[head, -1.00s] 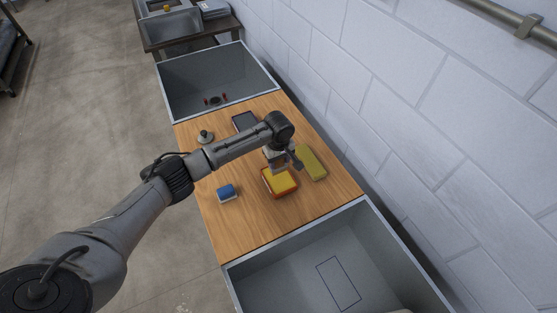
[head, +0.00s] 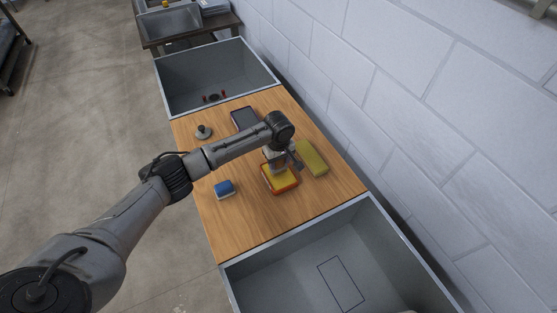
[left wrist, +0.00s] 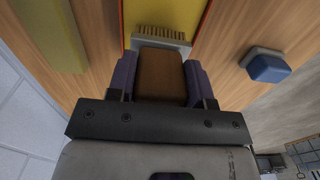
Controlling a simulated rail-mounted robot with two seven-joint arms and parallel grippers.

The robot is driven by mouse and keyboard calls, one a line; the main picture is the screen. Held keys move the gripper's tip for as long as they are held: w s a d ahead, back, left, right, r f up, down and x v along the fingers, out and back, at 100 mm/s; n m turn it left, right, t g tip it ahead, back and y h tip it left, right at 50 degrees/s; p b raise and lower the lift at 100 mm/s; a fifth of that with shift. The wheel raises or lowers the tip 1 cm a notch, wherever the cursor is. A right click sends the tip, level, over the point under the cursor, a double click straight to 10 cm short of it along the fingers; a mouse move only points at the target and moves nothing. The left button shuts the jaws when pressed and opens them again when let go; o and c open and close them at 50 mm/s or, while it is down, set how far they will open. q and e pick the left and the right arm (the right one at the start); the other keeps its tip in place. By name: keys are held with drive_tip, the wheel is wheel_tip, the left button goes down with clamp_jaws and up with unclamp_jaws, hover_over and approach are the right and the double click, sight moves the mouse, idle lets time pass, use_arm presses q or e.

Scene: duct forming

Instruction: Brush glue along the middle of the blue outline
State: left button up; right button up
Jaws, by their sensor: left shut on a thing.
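My left gripper (head: 281,163) is shut on the brown handle of a brush (left wrist: 160,72), which sits between its purple fingers in the left wrist view. The brush's pale head and tan bristles point toward an orange-rimmed tray (head: 281,189) with yellow inside, on the wooden worktop. The bristles overlap the yellow in the left wrist view; I cannot tell whether they touch it. The outline (head: 341,284), a thin dark rectangle, is on the floor of the near grey duct (head: 290,270), away from the brush. My right gripper is out of view.
On the wooden worktop (head: 240,230) are a blue-and-white block (head: 224,189), a yellow-green block (head: 313,157), a grey knobbed object (head: 204,131) and a dark flat object (head: 244,118). A far grey bin (head: 205,75) holds small red items. A block wall runs along the right.

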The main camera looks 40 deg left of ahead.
use_arm(q)
drive_tip(key=shift+f, duration=0.5)
idle(0.8)
idle(0.4)
idle(0.8)
drive_tip(key=shift+f+p, duration=0.1)
drive_tip(key=shift+p, duration=0.35)
idle(0.4)
drive_tip(key=shift+f, duration=0.1)
idle(0.8)
wheel_tip(320, 180, up, 3)
drive_tip(key=p, duration=0.3)
drive_tip(key=shift+f, duration=0.2)
wheel_tip(320, 180, up, 5)
drive_tip(key=p, duration=0.6)
drive_tip(key=shift+f, duration=0.1)
